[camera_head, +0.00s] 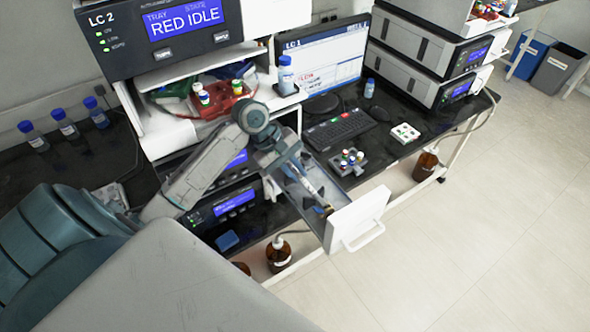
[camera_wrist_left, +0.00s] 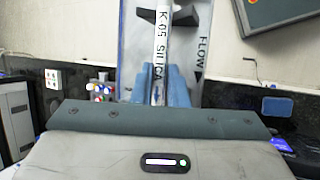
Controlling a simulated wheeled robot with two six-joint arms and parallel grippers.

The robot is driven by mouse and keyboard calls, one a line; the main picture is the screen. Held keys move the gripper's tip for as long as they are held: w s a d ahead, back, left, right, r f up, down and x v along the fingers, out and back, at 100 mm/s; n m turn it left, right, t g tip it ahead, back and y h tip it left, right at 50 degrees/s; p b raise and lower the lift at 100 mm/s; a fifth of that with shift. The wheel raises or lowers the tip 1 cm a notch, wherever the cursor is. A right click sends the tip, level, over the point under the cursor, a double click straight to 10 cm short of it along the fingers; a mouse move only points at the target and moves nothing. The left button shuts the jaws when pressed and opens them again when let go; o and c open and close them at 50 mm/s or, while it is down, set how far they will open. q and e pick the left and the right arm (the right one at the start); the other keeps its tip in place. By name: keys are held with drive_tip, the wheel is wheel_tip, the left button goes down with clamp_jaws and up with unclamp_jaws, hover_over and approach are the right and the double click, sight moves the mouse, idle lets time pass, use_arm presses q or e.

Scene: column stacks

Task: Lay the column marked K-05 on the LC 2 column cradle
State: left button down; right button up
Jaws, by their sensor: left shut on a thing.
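My left gripper (camera_head: 298,176) is shut on the column marked K-05 SILICA (camera_wrist_left: 161,40), a slim white tube, and points down into an open drawer (camera_head: 356,218) below the LC 2 unit. In the left wrist view the column stands between the blue fingers (camera_wrist_left: 162,88). Behind it is a grey panel (camera_wrist_left: 135,45) marked FLOW with an arrow. In the head view the column (camera_head: 322,194) lies along the drawer's inside, partly hidden by the gripper. I cannot tell whether it touches the drawer floor or a cradle. My right gripper is not in view.
The LC 2 unit (camera_head: 110,45) stands at upper left, its screen reading RED IDLE. A shelf above the drawer holds a red rack (camera_head: 222,97). A vial block (camera_head: 349,162) and keyboard (camera_head: 340,130) are on the bench to the right. Open floor (camera_head: 480,220) lies beyond.

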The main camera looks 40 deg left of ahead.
use_arm(q)
drive_tip(key=shift+f, duration=0.45)
idle(0.3)
drive_tip(key=c, duration=1.3)
unclamp_jaws()
drive_tip(key=shift+c, duration=0.2)
